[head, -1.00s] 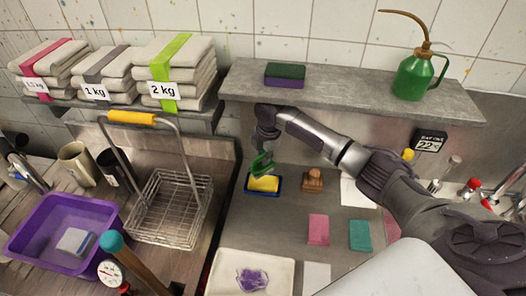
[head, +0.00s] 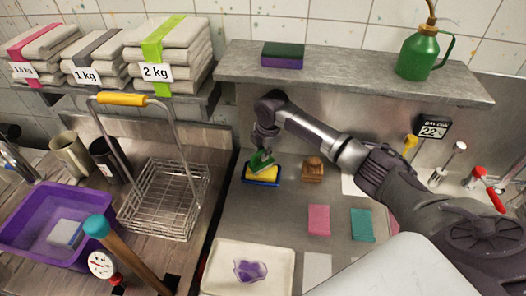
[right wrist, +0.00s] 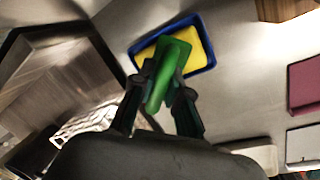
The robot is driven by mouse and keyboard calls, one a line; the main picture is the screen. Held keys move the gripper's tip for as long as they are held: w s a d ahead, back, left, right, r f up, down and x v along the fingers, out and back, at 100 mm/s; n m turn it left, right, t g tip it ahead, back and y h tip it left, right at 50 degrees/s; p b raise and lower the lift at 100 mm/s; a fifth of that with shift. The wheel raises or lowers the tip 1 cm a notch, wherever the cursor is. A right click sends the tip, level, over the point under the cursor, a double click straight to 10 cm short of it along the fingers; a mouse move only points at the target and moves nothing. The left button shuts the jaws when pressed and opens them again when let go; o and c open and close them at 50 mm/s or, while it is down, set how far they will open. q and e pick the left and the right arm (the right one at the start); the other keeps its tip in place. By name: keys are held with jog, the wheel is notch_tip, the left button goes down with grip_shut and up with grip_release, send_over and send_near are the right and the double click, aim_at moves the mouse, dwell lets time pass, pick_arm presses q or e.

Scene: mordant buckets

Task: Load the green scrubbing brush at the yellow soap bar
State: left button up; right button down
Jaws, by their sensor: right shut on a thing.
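The green scrubbing brush (head: 261,161) is held in my right gripper (head: 262,148), which is shut on it. It also shows in the right wrist view (right wrist: 168,75), between the two fingers (right wrist: 160,95). The yellow soap bar (head: 262,173) lies in a blue dish (head: 263,182) on the grey counter. The brush is over the soap and hides part of it; I cannot tell for sure whether they touch. In the right wrist view the soap (right wrist: 190,42) shows beyond and around the brush. My left gripper is not in view.
A wooden block-like brush (head: 312,169) stands right of the dish. Pink (head: 319,219) and teal (head: 361,225) pieces lie nearer. A wire basket (head: 165,200) and purple tub (head: 45,225) are at left. A shelf (head: 350,78) with a sponge (head: 283,55) and green oil can (head: 420,52) overhangs the back.

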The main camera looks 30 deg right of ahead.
jog(key=shift+f, duration=0.15)
dwell(0.4)
jog(key=shift+f, duration=0.4)
jog(key=shift+f, duration=0.1)
dwell(1.8)
